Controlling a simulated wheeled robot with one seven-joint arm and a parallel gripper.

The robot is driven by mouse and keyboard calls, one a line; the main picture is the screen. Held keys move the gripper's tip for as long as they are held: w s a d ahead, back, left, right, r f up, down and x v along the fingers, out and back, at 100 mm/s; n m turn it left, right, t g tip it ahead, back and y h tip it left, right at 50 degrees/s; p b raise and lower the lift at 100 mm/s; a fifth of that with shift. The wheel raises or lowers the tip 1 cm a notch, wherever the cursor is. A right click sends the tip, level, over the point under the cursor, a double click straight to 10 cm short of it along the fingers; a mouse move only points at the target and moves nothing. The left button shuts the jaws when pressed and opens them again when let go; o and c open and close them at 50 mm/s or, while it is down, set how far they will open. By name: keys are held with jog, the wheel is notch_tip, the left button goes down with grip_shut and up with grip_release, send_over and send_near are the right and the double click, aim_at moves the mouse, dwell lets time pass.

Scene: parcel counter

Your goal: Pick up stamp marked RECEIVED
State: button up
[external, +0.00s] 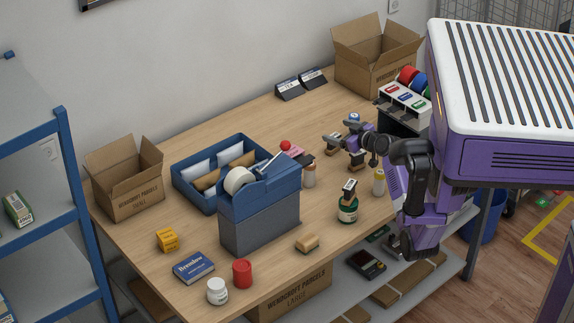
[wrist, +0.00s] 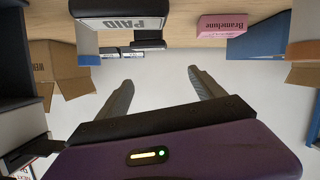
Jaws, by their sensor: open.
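No stamp with a readable RECEIVED mark shows in either view. In the wrist view, a dark block marked PAID (wrist: 120,22) is close at the top left, and its lettering is legible. My gripper (external: 337,144) is over the right part of the table. In the wrist view its two fingers (wrist: 161,78) are spread, with nothing between them.
A blue and grey dispenser (external: 260,207) stands mid-table beside a blue tray (external: 184,188). A rack (external: 393,104) with coloured labels and an open carton (external: 371,68) are behind. A pink box (wrist: 222,26) shows near the fingers.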

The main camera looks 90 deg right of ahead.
jog(key=s+f, duration=0.1)
jog(key=s+f+y, duration=0.2)
jog(key=shift+d+f+m+t, duration=0.1)
jog(key=shift+d+m+t, duration=0.2)
jog(key=shift+d+m, duration=0.1)
jog(key=shift+f+p+x, duration=0.2)
jog(key=shift+p+x, duration=0.05)
jog(key=shift+x, duration=1.65)
jog(key=shift+f+p+x, duration=0.2)
jog(key=shift+p+x, duration=0.05)
jog(key=shift+x, duration=1.65)
jog(key=shift+s+a, duration=0.1)
jog(key=shift+c, duration=0.5)
jog(key=c, duration=1.4)
jog(key=shift+o, duration=0.2)
jog(key=shift+r, duration=0.1)
